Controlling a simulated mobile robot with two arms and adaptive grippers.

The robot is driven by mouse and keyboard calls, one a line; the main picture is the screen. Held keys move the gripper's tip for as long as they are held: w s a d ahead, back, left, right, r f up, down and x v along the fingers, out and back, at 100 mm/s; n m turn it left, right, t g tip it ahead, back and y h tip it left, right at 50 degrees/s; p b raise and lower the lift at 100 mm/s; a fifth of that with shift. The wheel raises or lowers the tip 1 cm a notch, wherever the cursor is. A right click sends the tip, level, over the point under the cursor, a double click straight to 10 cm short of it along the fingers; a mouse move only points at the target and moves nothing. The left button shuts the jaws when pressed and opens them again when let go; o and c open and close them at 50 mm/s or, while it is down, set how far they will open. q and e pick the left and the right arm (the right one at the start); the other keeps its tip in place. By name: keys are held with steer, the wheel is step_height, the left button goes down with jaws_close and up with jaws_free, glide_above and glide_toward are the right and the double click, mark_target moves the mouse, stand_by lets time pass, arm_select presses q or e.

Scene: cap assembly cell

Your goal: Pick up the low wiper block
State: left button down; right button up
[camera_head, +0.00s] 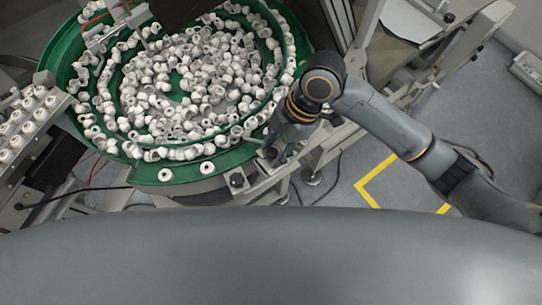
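I cannot pick out the low wiper block with certainty in the head view. A metal fitting with small red parts (118,22) reaches over the far left of the green feeder bowl (228,163). My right gripper (270,153) points down at the bowl's near right rim, beside the metal frame. It is small and dark, its fingers are partly hidden by its own wrist, and I cannot see whether it holds anything. My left gripper is not in view.
The bowl is full of white caps (190,85), with a few on its near ledge. A tray with rows of caps (22,122) stands at the left. Metal framing (345,135) stands right of the bowl. Yellow tape (368,186) marks open floor at the right.

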jaws_close()
steer(key=shift+r, duration=0.1)
